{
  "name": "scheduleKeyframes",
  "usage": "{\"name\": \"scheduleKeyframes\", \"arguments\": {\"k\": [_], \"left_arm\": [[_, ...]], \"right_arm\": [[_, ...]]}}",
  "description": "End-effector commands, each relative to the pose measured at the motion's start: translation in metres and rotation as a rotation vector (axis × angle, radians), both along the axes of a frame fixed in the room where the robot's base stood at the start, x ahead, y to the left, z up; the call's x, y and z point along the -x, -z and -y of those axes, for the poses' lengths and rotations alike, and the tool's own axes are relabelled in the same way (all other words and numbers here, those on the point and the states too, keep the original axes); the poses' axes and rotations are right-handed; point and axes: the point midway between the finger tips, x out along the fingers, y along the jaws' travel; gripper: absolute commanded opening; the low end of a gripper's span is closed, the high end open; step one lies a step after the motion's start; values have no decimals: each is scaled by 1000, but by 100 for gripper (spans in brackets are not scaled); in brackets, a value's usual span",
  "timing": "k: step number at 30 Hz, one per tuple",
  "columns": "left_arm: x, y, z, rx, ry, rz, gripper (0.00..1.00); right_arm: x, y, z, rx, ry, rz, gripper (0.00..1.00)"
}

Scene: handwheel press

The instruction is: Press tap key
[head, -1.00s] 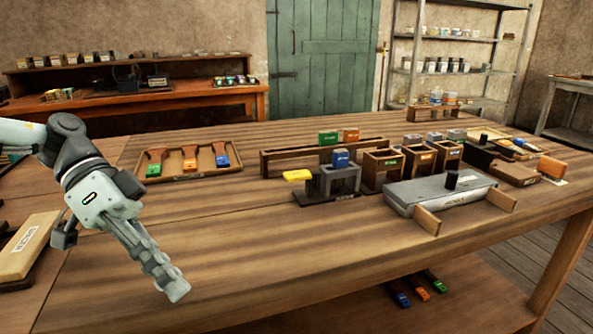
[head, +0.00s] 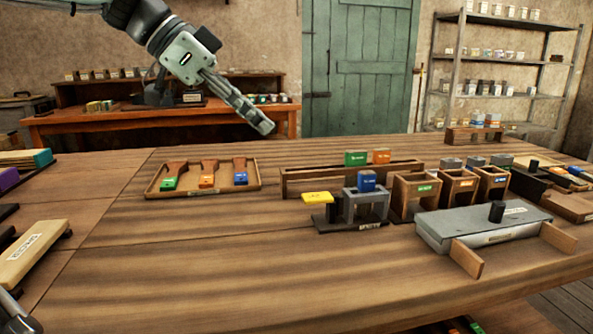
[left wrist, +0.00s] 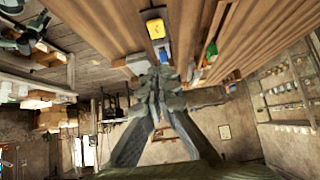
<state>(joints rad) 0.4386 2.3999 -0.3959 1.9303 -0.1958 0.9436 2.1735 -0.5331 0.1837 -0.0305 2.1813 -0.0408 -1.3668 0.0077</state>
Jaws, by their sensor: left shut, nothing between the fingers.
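A yellow key (head: 317,198) sticks out to the left of a small grey device (head: 367,205) on a dark base, with a blue block (head: 367,181) at its top. It looks like the tap key; the base label is too small to read. The yellow key also shows in the left wrist view (left wrist: 155,29), beyond the fingertips and apart from them. My left gripper (head: 265,126) is shut and empty, raised above the table, up and left of the key in the head view. Its fingers also show in the left wrist view (left wrist: 159,90).
A tray (head: 202,192) with green, orange and blue-tipped tools lies left of the key. A wooden rack (head: 290,184) stands behind the device, wooden boxes (head: 416,198) to its right. A grey press block (head: 485,224) lies front right. The table's front middle is clear.

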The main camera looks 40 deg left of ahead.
Motion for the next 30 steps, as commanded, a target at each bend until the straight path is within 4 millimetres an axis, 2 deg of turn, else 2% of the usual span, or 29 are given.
{"name": "scheduleKeyframes", "arguments": {"k": [5, 17, 24, 30], "left_arm": [[-10, 15, 10, 1, 4, -5, 0], [-54, 75, 48, 2, 4, -6, 0], [-53, 104, 46, 2, 1, -3, 0], [-53, 111, 46, 1, 1, -1, 0]], "right_arm": [[0, -1, 0, 1, 0, 2, 40], [0, -4, 0, 3, 1, 0, 40], [1, -9, 0, 4, 0, 7, 40], [3, -11, 0, 5, -1, 6, 40]]}}
